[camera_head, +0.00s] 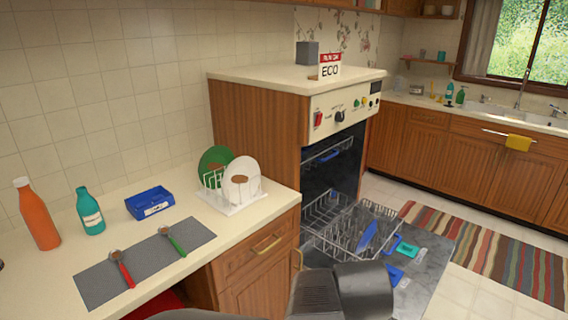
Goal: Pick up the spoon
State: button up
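Two spoon-like utensils lie apart on a grey mat (146,262) on the near-left counter. One has a red handle (126,275) and a round brownish head (116,255). The other, to its right, has a green handle (177,245) and a similar round head (164,227). I cannot tell which of them is the task's spoon. Dark grey parts of my arm show at the bottom centre, right of the mat and away from both utensils. My gripper's fingers are not visible.
An orange bottle (38,215), a teal bottle (90,211), a blue tray (150,203) and a white rack (231,196) with plates stand behind the mat. An open dishwasher with pulled-out baskets (352,228) is at the centre right. A striped rug (490,258) lies on the floor.

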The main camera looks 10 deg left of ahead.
aim_at(115, 254)
jog(key=u, duration=1.7)
jog(key=i+l+u, duration=0.1)
jog(key=i+u, duration=0.25)
jog(key=i+l+u, duration=0.2)
jog(key=i+u, duration=0.15)
jog(key=i, duration=0.15)
